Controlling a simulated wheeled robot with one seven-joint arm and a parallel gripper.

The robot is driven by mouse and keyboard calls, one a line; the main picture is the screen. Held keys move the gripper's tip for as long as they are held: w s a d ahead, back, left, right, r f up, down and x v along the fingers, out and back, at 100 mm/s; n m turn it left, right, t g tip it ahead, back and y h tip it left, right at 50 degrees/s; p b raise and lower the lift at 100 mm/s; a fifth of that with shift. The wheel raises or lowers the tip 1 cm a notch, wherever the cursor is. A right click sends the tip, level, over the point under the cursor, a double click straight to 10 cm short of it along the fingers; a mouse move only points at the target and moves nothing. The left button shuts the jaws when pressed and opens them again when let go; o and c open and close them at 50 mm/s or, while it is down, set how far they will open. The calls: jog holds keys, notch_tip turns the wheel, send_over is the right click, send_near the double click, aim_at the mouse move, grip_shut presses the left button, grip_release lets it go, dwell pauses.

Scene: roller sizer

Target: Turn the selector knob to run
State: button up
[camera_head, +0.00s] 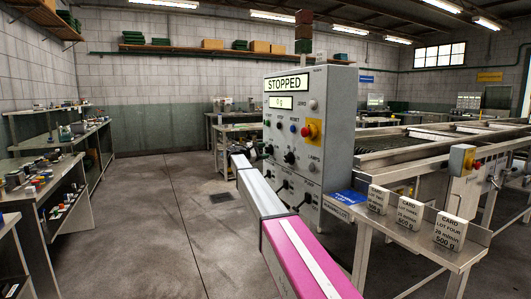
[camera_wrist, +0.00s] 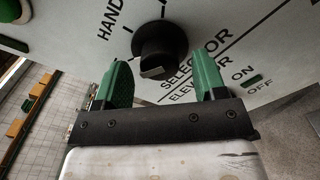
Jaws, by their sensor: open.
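My gripper (camera_wrist: 163,62) is open, with one green finger on the left of the knob and one on the right. Gaps show on both sides, so the fingers do not appear to grip it. In the head view my gripper is small and mostly hidden by my arm. The panel's display (camera_head: 287,84) reads STOPPED.
A red emergency button (camera_head: 312,131) on a yellow plate and several other knobs and buttons are on the panel. ELEVATOR ON/OFF markings (camera_wrist: 225,82) lie close to the right finger. A shelf with cards (camera_head: 450,230) stands at right. Open floor (camera_head: 160,215) lies left.

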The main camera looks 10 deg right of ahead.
jog(key=shift+w+d, duration=0.15)
jog(key=shift+d, duration=0.45)
jog(key=c, duration=0.9)
jog(key=shift+c, duration=0.2)
